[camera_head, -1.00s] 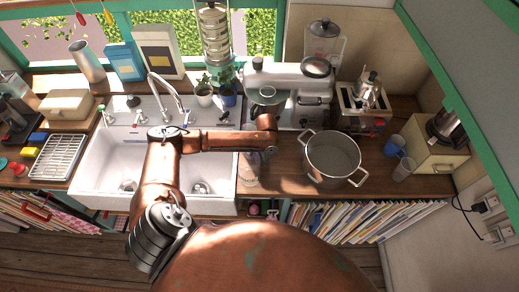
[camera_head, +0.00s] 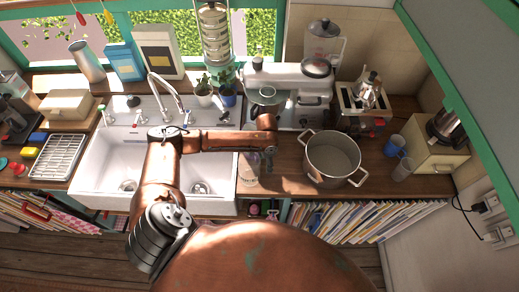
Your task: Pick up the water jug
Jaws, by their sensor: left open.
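A clear glass vessel, which looks like the water jug (camera_head: 249,175), stands on the wooden counter just right of the sink, near the front edge. Its upper part is partly hidden by my arm. My left gripper (camera_head: 268,161) is open and hangs from the bent copper-coloured arm, just right of the jug and left of the big pot. I cannot tell whether a finger touches the jug. My right gripper is out of view.
A large steel pot (camera_head: 333,160) stands right of the gripper. The double white sink (camera_head: 108,163) lies to the left. A white coffee machine (camera_head: 290,92) is behind. Blue cups (camera_head: 394,146) and a clear glass (camera_head: 402,170) stand further right.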

